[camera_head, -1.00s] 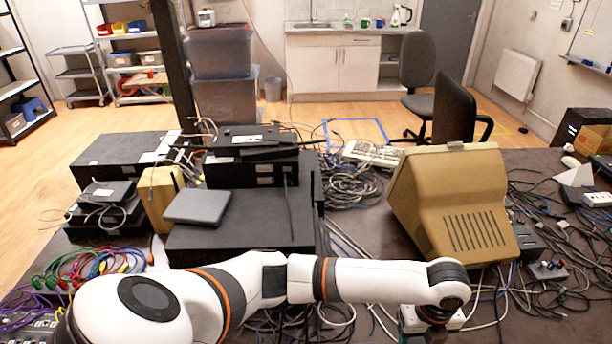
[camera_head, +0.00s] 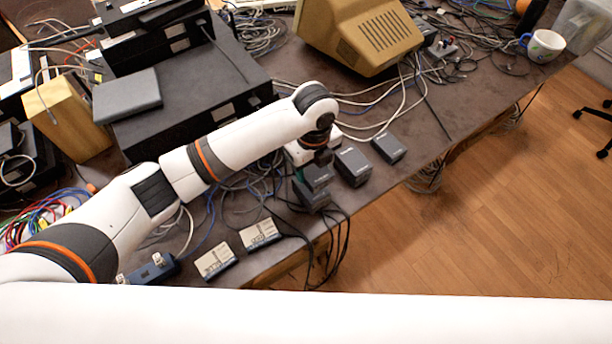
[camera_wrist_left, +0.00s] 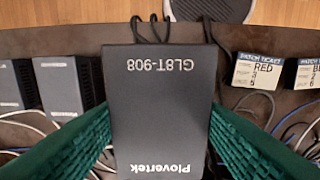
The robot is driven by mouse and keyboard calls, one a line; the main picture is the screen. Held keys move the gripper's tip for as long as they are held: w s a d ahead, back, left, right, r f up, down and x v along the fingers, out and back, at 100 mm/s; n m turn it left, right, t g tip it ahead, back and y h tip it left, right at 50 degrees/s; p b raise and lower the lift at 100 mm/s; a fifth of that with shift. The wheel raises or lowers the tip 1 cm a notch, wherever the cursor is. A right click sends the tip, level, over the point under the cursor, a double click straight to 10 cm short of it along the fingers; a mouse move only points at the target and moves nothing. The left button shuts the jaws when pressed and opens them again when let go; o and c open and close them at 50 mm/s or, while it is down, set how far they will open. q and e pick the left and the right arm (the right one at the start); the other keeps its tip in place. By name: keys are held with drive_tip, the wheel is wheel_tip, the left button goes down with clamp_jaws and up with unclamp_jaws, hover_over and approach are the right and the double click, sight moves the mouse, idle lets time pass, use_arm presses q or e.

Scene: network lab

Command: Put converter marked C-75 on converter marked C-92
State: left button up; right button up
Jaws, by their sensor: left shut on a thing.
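My left gripper (camera_head: 308,168) is over the table's front edge, shut on a dark grey converter (camera_head: 318,174). Two more dark converters stand to the right, one near (camera_head: 353,166) and one farther (camera_head: 389,148). They also show at the left of the wrist view (camera_wrist_left: 58,85). I cannot read C-75 or C-92 anywhere. My right gripper is out of view.
Two patch-ticket cards (camera_head: 260,234) lie left of the converters. Black cables hang over the front edge. A beige monitor (camera_head: 365,35) and dark equipment boxes (camera_head: 190,100) stand behind. Loose cables cover much of the table (camera_head: 460,100). A mug (camera_head: 545,45) stands at the right.

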sight(311, 175)
use_arm(q)
drive_tip(key=shift+f, duration=0.65)
wheel_tip(311, 175, down, 3)
drive_tip(key=shift+f, duration=0.2)
drive_tip(key=shift+a+f, duration=0.1)
drive_tip(key=o, duration=1.2)
drive_tip(key=shift+c, duration=0.2)
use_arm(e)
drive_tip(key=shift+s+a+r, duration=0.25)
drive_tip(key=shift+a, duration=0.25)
use_arm(q)
drive_tip(key=shift+r, duration=0.5)
wheel_tip(311, 175, up, 11)
drive_tip(key=shift+r, duration=0.15)
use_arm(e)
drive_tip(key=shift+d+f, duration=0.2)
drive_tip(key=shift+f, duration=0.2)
